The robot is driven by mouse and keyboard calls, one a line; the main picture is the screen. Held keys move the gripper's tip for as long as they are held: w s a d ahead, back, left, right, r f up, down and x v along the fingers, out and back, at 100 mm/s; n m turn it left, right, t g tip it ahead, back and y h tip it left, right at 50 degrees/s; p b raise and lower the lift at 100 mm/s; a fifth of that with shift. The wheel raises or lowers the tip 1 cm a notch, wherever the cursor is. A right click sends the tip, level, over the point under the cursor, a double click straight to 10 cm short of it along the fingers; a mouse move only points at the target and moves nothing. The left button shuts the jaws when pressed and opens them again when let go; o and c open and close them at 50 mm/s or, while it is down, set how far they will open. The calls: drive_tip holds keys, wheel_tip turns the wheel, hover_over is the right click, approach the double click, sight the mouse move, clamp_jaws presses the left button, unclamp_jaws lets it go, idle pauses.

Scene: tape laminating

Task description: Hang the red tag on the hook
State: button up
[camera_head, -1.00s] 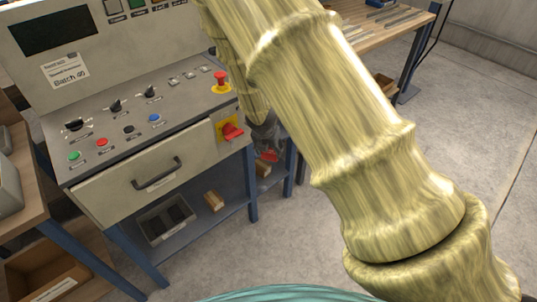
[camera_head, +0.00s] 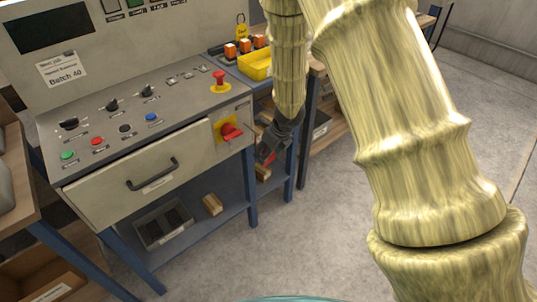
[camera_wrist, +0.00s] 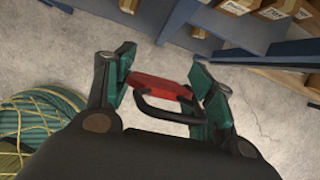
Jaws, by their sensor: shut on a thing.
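The red tag (camera_wrist: 158,87) is held between the two fingers of my gripper (camera_wrist: 163,76) in the wrist view. A black loop (camera_wrist: 166,112) shows beside the tag, on the side nearer the wrist. I cannot make out a hook clearly in either view.
The console (camera_head: 135,115) has a red emergency button (camera_head: 220,78) and a red rotary switch (camera_head: 229,130) close to my gripper. The floor (camera_head: 320,235) in front is clear.

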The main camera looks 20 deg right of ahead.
drive_tip(key=shift+s+a+n+y, duration=0.1)
drive_tip(key=shift+s+n+y, duration=0.2)
drive_tip(key=shift+n, duration=0.7)
drive_tip(key=shift+w+g, duration=0.1)
drive_tip(key=shift+g, duration=0.2)
